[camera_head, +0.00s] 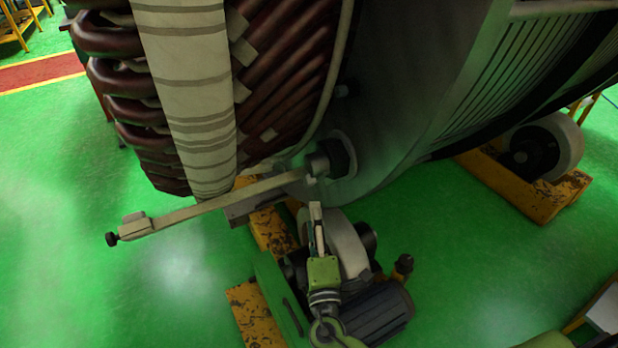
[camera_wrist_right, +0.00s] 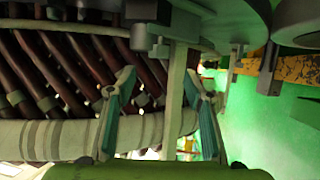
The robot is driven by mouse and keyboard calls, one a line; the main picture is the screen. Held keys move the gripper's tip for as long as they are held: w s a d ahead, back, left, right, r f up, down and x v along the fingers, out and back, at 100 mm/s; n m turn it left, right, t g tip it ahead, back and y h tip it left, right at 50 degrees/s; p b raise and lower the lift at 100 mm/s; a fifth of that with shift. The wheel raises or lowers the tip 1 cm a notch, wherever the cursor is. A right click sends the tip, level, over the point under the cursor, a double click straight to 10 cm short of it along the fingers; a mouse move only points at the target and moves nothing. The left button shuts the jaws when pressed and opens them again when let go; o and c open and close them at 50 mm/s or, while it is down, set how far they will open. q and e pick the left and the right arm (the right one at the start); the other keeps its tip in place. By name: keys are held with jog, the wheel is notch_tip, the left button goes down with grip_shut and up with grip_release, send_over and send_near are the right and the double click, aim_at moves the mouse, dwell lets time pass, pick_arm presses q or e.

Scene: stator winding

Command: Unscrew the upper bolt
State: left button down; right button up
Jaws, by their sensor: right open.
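A pale bar (camera_head: 215,201) runs from the lower edge of the large stator (camera_head: 420,90) out to the left. A dark bolt-like part (camera_head: 338,155) sits at its right end, and a black knob (camera_head: 112,239) at its left end. My right gripper (camera_head: 316,208) points up just below the bar's right end. In the right wrist view my right gripper (camera_wrist_right: 159,76) is open and empty; the pale bar (camera_wrist_right: 176,85) shows beyond and between its fingers. My left gripper is out of view.
Under the stator stand a yellow support (camera_head: 270,232) and a motor (camera_head: 378,312) close to my right gripper. Another support with a roller (camera_head: 560,148) stands at right. A wrapped coil band (camera_head: 190,90) hangs at left. Green floor (camera_head: 110,300) is clear at lower left.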

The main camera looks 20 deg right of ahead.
aim_at(310, 184)
jog(key=p+x, duration=0.2)
jog(key=x, duration=1)
jog(key=shift+d+r, duration=0.1)
jog(key=shift+w+d, duration=0.15)
jog(key=shift+w, duration=0.55)
jog(key=shift+r+p, duration=0.1)
jog(key=shift+p, duration=0.25)
jog(key=c, duration=1.1)
